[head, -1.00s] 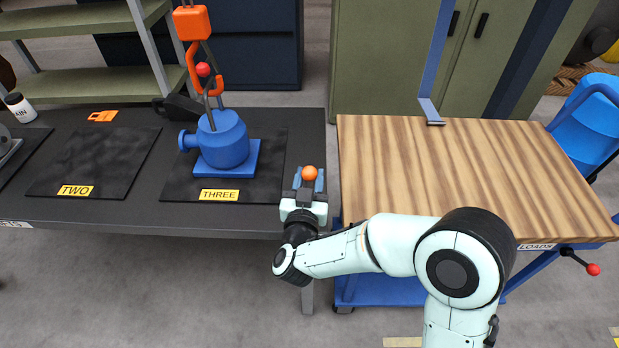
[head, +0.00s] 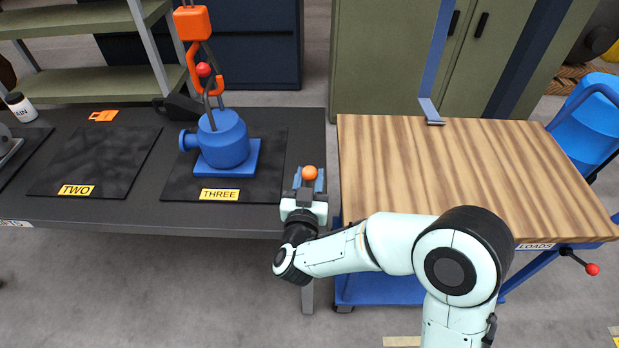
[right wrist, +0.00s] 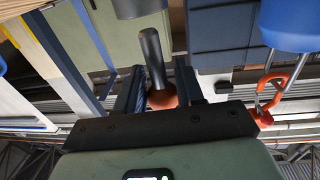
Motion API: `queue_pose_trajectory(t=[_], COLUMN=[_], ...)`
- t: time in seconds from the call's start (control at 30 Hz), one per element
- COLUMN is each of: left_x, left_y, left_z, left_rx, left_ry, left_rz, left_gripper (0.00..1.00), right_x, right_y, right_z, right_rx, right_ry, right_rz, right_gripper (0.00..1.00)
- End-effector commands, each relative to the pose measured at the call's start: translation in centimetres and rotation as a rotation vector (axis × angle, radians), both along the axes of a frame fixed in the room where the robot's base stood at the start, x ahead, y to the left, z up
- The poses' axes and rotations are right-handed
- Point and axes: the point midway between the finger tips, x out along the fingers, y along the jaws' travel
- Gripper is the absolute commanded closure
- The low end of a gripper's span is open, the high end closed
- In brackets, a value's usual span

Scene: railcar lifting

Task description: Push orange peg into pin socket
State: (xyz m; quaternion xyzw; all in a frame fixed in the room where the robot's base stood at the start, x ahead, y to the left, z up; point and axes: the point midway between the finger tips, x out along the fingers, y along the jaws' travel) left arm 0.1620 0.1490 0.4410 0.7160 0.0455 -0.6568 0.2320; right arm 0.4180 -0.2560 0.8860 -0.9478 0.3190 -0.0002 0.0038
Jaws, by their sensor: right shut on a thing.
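The orange peg shows as an orange ball (head: 310,173) at the tip of my right gripper (head: 309,184) in the head view. In the right wrist view its dark grey shaft (right wrist: 152,55) and orange base (right wrist: 161,98) stand between the fingers of my right gripper (right wrist: 158,90), which is shut on it. The shaft points away from the palm. A dark round cylinder (right wrist: 138,8) shows beyond the shaft's tip, apparently apart from it; I cannot tell whether it is the pin socket. My left gripper is not in view.
The dark workbench (head: 120,215) is at left, with a blue pump-like load (head: 224,145) on the mat marked THREE, under an orange hook (head: 192,70). The wood-topped cart (head: 450,170) is at right. My right gripper is by the gap between them.

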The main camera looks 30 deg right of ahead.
Motion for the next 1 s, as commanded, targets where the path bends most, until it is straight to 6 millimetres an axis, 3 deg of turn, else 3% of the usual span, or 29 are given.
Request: queue_pose_trajectory(t=[1.0], left_x=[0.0], left_y=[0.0], left_z=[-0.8], left_rx=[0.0], left_ry=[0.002], left_rz=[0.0], left_gripper=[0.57], right_x=[0.0], right_y=[0.0], right_z=[-1.2], right_rx=[-0.001], right_ry=[-0.001], right_rz=[0.006], right_gripper=[0.96])
